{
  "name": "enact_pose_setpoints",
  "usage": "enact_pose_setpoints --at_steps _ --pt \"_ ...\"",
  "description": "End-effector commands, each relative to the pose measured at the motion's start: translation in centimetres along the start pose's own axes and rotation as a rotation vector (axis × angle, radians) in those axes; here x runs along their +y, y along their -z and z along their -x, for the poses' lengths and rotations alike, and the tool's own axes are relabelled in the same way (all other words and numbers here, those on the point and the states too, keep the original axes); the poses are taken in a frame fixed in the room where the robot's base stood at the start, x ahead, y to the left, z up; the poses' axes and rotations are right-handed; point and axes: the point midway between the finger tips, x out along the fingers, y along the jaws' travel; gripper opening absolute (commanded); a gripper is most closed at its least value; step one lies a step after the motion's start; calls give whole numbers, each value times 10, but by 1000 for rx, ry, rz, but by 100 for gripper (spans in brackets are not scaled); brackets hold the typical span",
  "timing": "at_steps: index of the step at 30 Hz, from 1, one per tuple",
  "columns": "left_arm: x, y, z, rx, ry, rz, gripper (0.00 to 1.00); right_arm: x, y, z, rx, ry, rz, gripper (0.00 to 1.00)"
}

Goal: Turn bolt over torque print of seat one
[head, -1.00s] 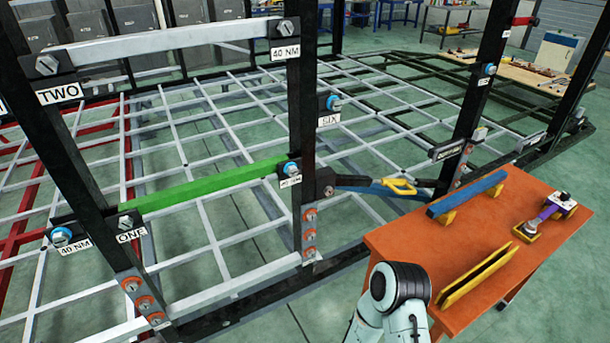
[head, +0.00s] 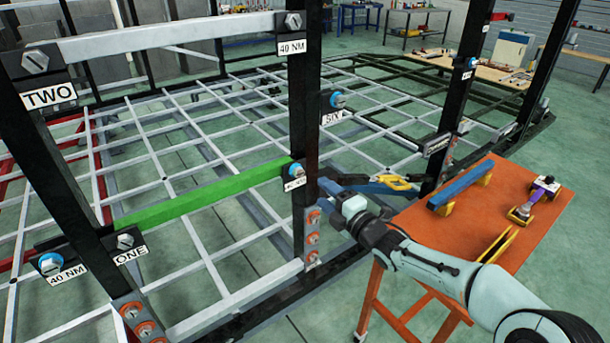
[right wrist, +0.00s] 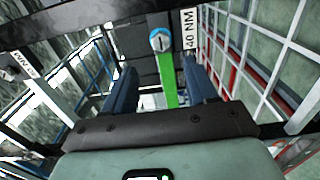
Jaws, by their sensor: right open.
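The ONE label (head: 130,248) sits on the left post, under a grey bolt (head: 124,240). Left of it is a blue-ringed bolt (head: 50,263) with a 40 NM print (head: 67,275). A green bar (head: 200,204) runs right from there to another blue-ringed bolt (head: 297,170) on the middle post, its small print partly unreadable. My right gripper (head: 332,187) is open and empty beside the middle post, just right of that bolt. In the right wrist view a blue-ringed bolt (right wrist: 160,40) with a 40 NM print (right wrist: 190,30) shows ahead, beyond the open fingers (right wrist: 163,80). My left gripper is out of view.
An orange table (head: 500,237) with a blue bar (head: 458,188), a yellow piece (head: 497,247) and a purple-handled tool (head: 538,195) stands at the right. The black middle post (head: 305,120) is close to my right gripper. A grey bar (head: 170,38) crosses above the green one.

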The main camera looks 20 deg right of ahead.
Motion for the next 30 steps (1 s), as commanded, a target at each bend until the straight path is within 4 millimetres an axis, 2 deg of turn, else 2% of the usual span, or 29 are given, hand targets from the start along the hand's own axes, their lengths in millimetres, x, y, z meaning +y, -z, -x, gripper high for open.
enact_pose_setpoints --at_steps 3,9,15,21,28,29,30 --pt "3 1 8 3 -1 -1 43 1 1 -28 3 -1 -6 57" --pt "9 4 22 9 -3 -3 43 2 1 -69 2 -1 -6 57" --pt "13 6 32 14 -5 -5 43 2 1 -94 1 0 -5 57" --pt "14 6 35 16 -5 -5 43 0 0 -103 0 1 -3 57" --pt "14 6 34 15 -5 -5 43 -1 0 -103 0 2 -3 57" --pt "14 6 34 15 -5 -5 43 -1 0 -103 0 2 -3 51" --pt "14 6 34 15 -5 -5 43 -1 0 -103 0 2 -4 38"
